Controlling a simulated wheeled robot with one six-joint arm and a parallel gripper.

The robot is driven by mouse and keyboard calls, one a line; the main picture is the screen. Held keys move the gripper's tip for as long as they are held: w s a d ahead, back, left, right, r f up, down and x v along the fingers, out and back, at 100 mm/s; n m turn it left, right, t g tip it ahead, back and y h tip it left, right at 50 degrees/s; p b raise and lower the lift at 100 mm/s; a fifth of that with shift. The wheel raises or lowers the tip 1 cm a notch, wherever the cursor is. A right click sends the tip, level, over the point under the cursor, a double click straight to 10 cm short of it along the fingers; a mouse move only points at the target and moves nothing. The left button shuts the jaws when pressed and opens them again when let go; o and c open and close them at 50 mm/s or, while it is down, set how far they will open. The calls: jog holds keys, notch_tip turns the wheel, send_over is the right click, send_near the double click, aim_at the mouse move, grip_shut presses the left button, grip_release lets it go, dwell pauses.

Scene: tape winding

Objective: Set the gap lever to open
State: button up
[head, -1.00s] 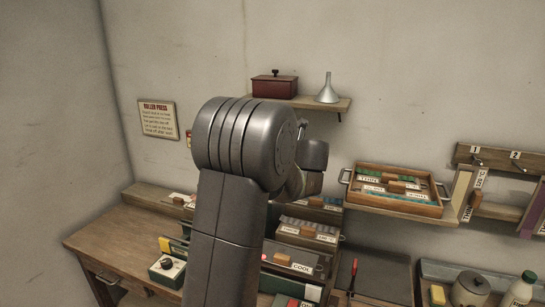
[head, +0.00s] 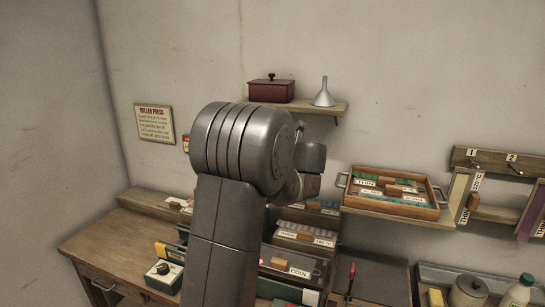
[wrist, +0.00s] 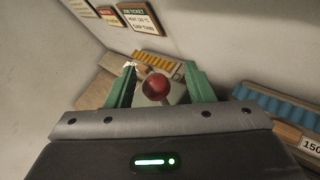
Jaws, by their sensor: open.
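A round red knob (wrist: 156,86) shows in the wrist view, on a pale stem or part that I cannot make out clearly. I take it to be the gap lever's knob, but no label on it can be read. My gripper (wrist: 158,72) is open, with one green finger on each side of the knob. The knob appears between the fingers; whether they touch it cannot be told. In the head view my own arm hides the gripper, the knob and most of the press, so the lever's setting cannot be seen.
In the wrist view, a yellow-orange strip (wrist: 158,64) lies beyond the knob and a blue ribbed strip (wrist: 270,105) to the right.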

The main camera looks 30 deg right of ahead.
jog(key=b+v, duration=0.2)
jog(key=v, duration=1.2)
jog(key=shift+w+d, duration=0.1)
jog(key=shift+w, duration=0.05)
jog(key=p+x, duration=0.2)
jog(key=x, duration=1.2)
jog(key=shift+f, duration=0.1)
jog(key=shift+s, duration=0.2)
